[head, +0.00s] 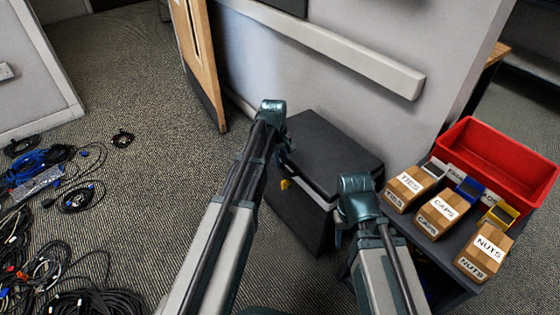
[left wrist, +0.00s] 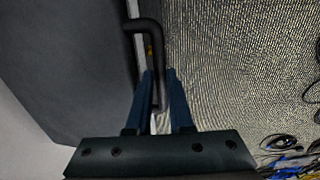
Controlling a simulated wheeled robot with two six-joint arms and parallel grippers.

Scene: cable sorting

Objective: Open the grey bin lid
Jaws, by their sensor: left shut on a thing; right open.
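The dark grey bin (head: 292,215) stands on the carpet against the light partition. Its flat lid (head: 330,150) lies over the top, with a pale strip along the edge between lid and body. My left gripper (head: 287,152) is at the lid's left edge. In the left wrist view, its fingers (left wrist: 159,72) are shut on the black lid handle (left wrist: 148,27), a bent bar beside the lid. My right gripper (head: 338,238) is open at the bin's right front side, mostly hidden by its own wrist.
A dark cart at the right holds a red tray (head: 483,128) and cardboard boxes labelled TIES (head: 408,187), CAPS (head: 441,213) and NUTS (head: 484,252). Tangled cables (head: 45,240) lie on the floor at the left. A wooden panel (head: 200,55) stands behind. Carpet left of the bin is clear.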

